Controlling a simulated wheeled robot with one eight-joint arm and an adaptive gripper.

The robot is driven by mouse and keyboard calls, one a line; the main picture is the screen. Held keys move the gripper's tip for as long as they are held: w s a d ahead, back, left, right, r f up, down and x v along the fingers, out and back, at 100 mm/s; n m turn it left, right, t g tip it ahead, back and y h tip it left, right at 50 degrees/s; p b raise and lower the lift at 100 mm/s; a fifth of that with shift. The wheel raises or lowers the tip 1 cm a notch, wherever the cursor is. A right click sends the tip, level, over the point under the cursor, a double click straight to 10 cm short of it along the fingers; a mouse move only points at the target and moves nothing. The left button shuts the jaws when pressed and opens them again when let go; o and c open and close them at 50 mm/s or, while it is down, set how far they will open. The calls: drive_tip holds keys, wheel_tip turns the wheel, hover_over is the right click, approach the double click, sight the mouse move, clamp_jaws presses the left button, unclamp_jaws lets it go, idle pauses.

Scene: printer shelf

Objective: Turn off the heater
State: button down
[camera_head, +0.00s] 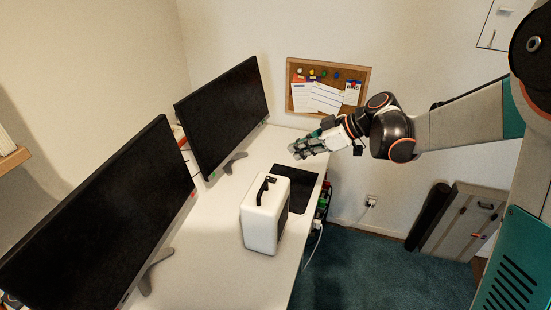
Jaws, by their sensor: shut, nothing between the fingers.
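A white box-shaped heater (262,220) with a dark handle on top stands upright on the white desk (205,252). Its dark front panel faces right and shows only as a narrow strip. No switch can be made out on it. My gripper (294,153) is above the far part of the desk, beyond the heater and apart from it. Its fingers point left and are shut with nothing held.
Two black monitors (228,108) stand along the left side of the desk. A black mat (297,188) lies behind the heater. A corkboard (330,76) hangs on the back wall. A grey case (462,222) leans at the right. Teal carpet is open in front.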

drive_tip(key=shift+w, duration=0.1)
idle(0.3)
drive_tip(key=b, duration=0.3)
hover_over(272, 180)
drive_tip(key=f, duration=0.6)
drive_tip(key=shift+d, duration=0.4)
drive_tip(key=f, duration=0.3)
drive_tip(key=shift+w+a+f+b, duration=0.1)
drive_tip(key=shift+a+b, duration=0.3)
drive_tip(key=shift+f, duration=0.45)
